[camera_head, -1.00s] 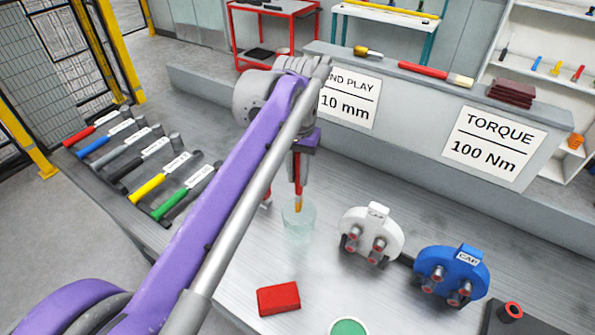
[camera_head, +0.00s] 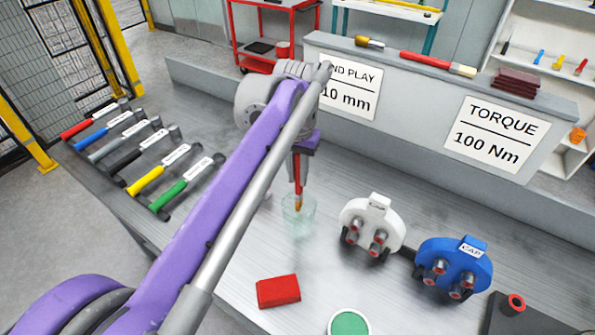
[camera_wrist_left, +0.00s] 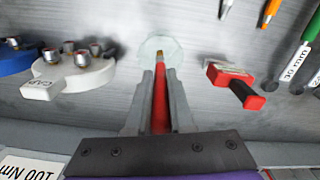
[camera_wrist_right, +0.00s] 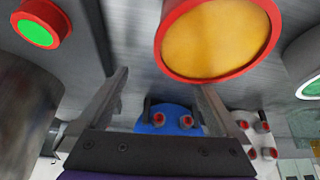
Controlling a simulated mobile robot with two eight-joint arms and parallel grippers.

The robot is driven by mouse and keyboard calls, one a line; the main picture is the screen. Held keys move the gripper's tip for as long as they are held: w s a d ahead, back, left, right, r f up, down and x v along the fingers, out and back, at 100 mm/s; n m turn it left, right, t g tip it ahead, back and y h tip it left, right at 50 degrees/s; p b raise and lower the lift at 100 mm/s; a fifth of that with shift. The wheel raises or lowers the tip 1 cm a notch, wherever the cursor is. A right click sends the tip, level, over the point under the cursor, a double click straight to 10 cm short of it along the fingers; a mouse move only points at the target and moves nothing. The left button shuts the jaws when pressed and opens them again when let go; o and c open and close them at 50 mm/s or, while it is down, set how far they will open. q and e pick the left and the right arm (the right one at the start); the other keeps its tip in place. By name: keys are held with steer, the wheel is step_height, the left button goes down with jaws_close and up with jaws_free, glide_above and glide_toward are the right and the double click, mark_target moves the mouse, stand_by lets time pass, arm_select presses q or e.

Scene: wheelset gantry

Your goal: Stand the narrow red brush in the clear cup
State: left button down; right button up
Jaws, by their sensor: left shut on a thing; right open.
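My left gripper (camera_head: 299,160) is shut on the narrow red brush (camera_head: 297,178), which hangs nearly upright with its yellowish tip down. The clear cup (camera_head: 300,222) stands on the bench directly below. The tip shows within the cup's outline in the head view; how deep it is I cannot tell. In the left wrist view the red handle (camera_wrist_left: 160,108) lies between the fingers, and its tip overlaps the cup (camera_wrist_left: 172,46). My right gripper (camera_wrist_right: 163,82) is open and empty in the right wrist view; it does not show in the head view.
A white cap (camera_head: 371,226) and a blue cap (camera_head: 452,268) stand right of the cup. A red block (camera_head: 278,291) and a green-topped round thing (camera_head: 348,323) lie in front. Several hammers (camera_head: 150,150) lie left. Two other brushes (camera_head: 425,63) lie on the ledge behind.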

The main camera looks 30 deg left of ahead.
arm_select(q)
steer(key=shift+f+b, duration=0.65)
steer(key=shift+f, duration=0.8)
arm_select(e)
steer(key=shift+s+f, duration=0.2)
steer(key=shift+f, duration=0.3)
steer(key=shift+s+f, duration=0.15)
steer(key=shift+f, duration=0.35)
arm_select(q)
steer(key=shift+f, duration=0.2)
arm_select(e)
steer(key=shift+f, duration=0.1)
arm_select(q)
steer(key=c, duration=0.7)
jaws_free()
steer(key=shift+r, duration=0.1)
step_height(320, 180, up, 11)
steer(key=shift+f+p, duration=0.15)
steer(key=shift+p, duration=0.3)
arm_select(e)
steer(key=shift+w+r, duration=0.25)
steer(key=shift+r, duration=0.5)
